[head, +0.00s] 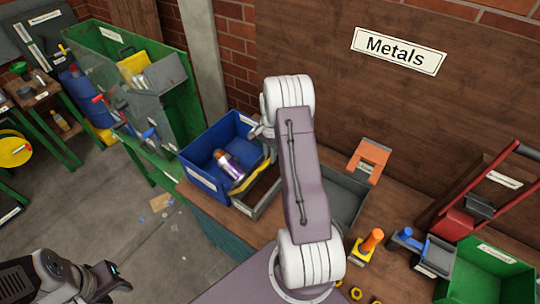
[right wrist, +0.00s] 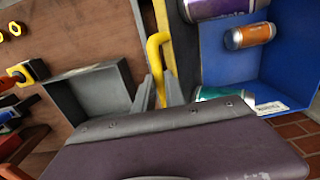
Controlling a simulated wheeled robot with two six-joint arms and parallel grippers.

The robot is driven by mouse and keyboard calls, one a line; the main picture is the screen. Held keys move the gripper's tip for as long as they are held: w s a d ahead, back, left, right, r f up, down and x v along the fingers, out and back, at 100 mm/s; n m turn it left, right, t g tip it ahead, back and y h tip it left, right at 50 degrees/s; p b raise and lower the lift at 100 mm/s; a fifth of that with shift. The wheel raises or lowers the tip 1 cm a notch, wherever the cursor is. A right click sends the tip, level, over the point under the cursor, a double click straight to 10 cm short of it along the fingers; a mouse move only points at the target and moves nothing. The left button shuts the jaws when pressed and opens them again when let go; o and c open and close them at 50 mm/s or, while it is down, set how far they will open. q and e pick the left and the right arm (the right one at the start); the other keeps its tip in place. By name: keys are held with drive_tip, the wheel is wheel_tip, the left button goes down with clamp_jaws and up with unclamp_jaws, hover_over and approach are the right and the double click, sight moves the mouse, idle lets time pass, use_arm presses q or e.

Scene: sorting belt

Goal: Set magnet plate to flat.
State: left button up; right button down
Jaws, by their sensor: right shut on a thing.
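A yellow bent handle (head: 262,174) shows at an angle between the blue bin and the grey trays in the head view. In the right wrist view the yellow handle (right wrist: 158,48) runs down between the fingers of my right gripper (right wrist: 159,88), which is shut on it. My right arm hides most of that gripper in the head view. I cannot clearly make out the magnet plate or its tilt. My left gripper (head: 112,280) hangs over the floor at the lower left, away from the bench; its jaw opening is unclear.
A blue bin (head: 196,178) with cans stands left of the handle. Grey trays (head: 244,209) lie beside and below it.

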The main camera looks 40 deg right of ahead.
drive_tip(key=s+d+f+t+b, duration=0.2)
drive_tip(key=s+f+b, duration=0.5)
drive_tip(key=b, duration=0.4)
drive_tip(key=shift+s+f+y+b, duration=0.3)
drive_tip(key=shift+f+y, duration=0.1)
drive_tip(key=shift+f, duration=0.5)
drive_tip(key=shift+d, duration=0.1)
